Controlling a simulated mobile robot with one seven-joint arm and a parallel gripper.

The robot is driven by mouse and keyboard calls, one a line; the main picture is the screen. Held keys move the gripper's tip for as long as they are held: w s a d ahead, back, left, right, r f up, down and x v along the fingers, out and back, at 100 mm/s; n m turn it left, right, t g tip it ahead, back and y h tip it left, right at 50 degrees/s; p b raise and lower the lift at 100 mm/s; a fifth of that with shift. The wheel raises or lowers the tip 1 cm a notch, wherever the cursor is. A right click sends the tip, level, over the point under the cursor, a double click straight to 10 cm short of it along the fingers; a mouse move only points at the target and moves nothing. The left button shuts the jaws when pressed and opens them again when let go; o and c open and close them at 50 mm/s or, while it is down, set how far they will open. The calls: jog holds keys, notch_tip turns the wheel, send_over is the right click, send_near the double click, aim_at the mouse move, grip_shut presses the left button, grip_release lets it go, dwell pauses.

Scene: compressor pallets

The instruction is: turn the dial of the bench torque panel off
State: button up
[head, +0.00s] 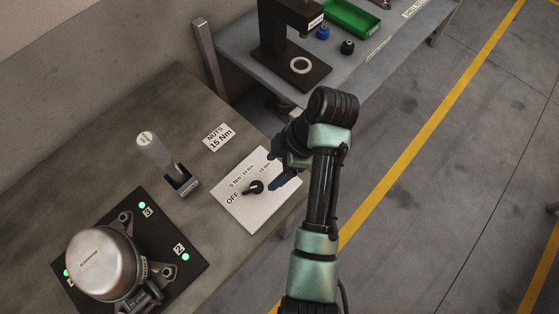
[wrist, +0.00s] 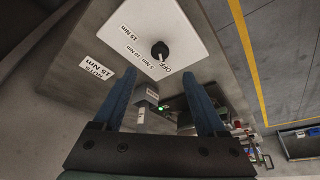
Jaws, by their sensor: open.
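The bench torque panel (head: 275,207) is a white plate lying on the grey bench, with OFF, 5 Nm, 10 Nm and 15 Nm marks. Its black dial (head: 254,187) stands near the middle of the plate. The dial's pale pointer line appears to face the OFF side; its exact alignment is hard to tell. In the wrist view, the dial (wrist: 159,49) is beyond the fingertips, with the panel (wrist: 180,22) at the top. My gripper (head: 279,169) is open and empty, over the panel's right part in the head view. Its blue fingers (wrist: 162,90) are apart from the dial.
A grey-handled tool (head: 155,150) stands in a dark holder left of the panel. A compressor (head: 104,262) sits on a black plate with green lights at the lower left. A second bench (head: 240,42) carries a black press and a green tray. Floor at right is clear.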

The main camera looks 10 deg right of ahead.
jog(key=shift+p+v, duration=0.5)
jog(key=shift+v, duration=0.95)
